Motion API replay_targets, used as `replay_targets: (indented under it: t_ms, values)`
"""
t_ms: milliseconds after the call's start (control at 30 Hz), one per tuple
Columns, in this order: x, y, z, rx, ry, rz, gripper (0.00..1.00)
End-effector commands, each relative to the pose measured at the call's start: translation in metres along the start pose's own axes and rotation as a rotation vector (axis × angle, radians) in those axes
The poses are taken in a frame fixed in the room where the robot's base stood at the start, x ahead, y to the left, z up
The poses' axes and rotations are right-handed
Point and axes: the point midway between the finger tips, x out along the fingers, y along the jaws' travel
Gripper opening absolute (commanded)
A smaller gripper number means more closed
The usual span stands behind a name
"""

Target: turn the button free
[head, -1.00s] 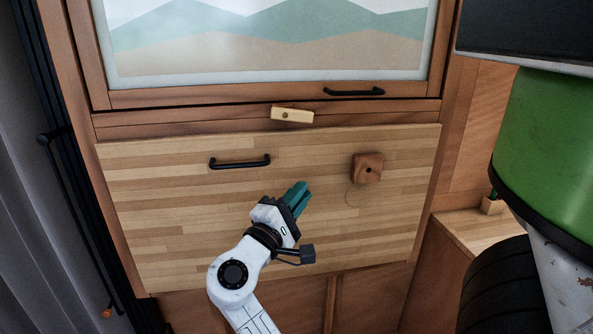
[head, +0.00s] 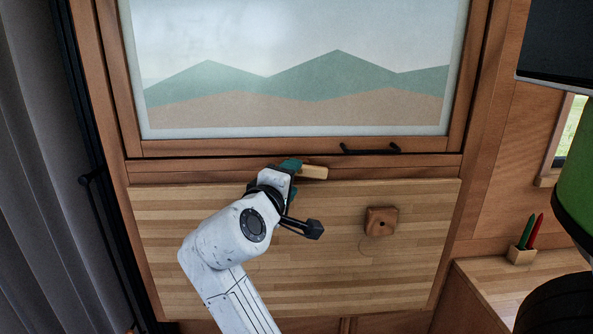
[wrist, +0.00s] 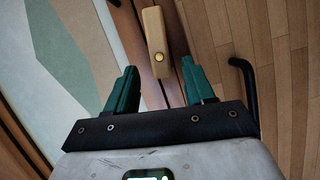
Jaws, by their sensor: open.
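The button is a pale wooden bar (head: 313,172) on the rail between the window frame and the light wood panel (head: 330,285). It lies about level along the rail. In the wrist view the teal fingers of my gripper (wrist: 158,70) are on either side of the button's near end, with gaps showing. I cannot tell how deep they reach.
A dark wood block with a hole (head: 381,221) sticks out of the panel at right. A black handle (head: 370,148) is on the window frame. The panel's black handle (wrist: 243,88) shows in the wrist view. A pencil holder (head: 521,255) stands on the right counter.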

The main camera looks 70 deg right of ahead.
Motion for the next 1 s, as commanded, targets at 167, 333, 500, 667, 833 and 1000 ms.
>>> replay_targets:
  t_ms: [167, 333, 500, 667, 833, 1000]
  values:
    - [0.024, 0.001, 0.001, 0.001, -0.004, 0.001, 0.53]
    - [0.034, 0.000, 0.001, 0.000, -0.002, 0.000, 0.53]
    - [0.036, 0.000, 0.001, 0.001, -0.001, 0.000, 0.53]
    - [0.036, 0.000, 0.001, 0.001, -0.001, 0.000, 0.49]
    - [0.035, 0.000, 0.001, 0.001, -0.001, 0.000, 0.33]
    - [0.035, 0.000, 0.001, 0.001, -0.001, 0.000, 0.17]
